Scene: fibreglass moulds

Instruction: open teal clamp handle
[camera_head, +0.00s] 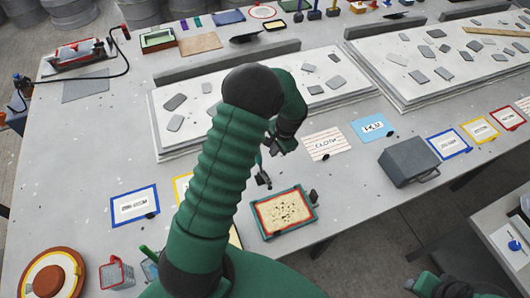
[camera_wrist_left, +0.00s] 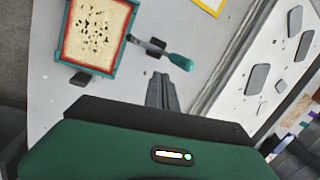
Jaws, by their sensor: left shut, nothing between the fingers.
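The clamp with the teal handle (camera_wrist_left: 181,62) shows in the left wrist view, beside a teal-framed panel (camera_wrist_left: 128,30) with a red inner border and a speckled tan face. The handle sticks out away from the frame, over the grey table. In the head view the framed panel (camera_head: 262,226) lies near the table's front edge, with the dark clamp (camera_head: 263,181) at its upper left. My left gripper (camera_head: 282,146) is shut and empty, above and beyond the clamp; its fingers (camera_wrist_left: 161,88) point toward the handle, apart from it. My right gripper (camera_head: 440,286) is partly in view at the bottom right, its jaws unclear.
A grey metal box (camera_head: 408,162) stands at the front edge. White boards (camera_head: 160,135) with grey pieces lie behind.

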